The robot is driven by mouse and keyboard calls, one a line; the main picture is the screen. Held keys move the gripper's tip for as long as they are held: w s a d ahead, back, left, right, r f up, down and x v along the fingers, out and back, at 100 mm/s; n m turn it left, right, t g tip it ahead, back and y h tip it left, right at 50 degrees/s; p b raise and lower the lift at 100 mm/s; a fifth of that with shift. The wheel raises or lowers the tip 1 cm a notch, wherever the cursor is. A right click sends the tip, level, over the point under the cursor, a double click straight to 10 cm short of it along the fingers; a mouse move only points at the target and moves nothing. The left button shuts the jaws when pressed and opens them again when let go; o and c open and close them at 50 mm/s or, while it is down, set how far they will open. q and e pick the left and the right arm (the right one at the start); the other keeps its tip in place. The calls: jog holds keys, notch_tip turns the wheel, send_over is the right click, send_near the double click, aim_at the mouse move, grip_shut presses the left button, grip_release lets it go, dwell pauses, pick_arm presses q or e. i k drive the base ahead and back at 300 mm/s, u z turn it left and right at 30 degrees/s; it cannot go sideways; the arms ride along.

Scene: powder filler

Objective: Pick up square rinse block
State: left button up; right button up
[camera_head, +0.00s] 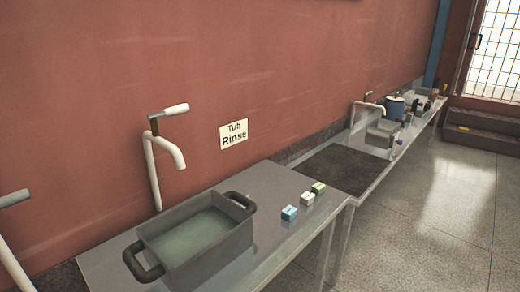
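Three small blocks stand in a slanting row on the grey metal counter (262,184), right of the tub: a blue one (289,213) nearest, a white one (307,199) in the middle and a green-and-white one (318,188) farthest. Their top markings are too small to read, so I cannot tell which is the rinse block. A wall sign (234,134) above the counter reads "Tub Rinse". Neither of my grippers is in view.
A grey tub (200,252) with black handles holds pale liquid under a white tap (168,150). Beyond a gap lies a second counter with a dark panel (345,168), a blue-lidded pot (394,107) and small items. The floor (430,220) at right is clear.

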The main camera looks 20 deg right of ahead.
aim_at(318, 188)
jog(key=k, duration=0.5)
jog(key=z, duration=1.8)
jog(key=i, duration=4.2)
jog(key=u, duration=3.3)
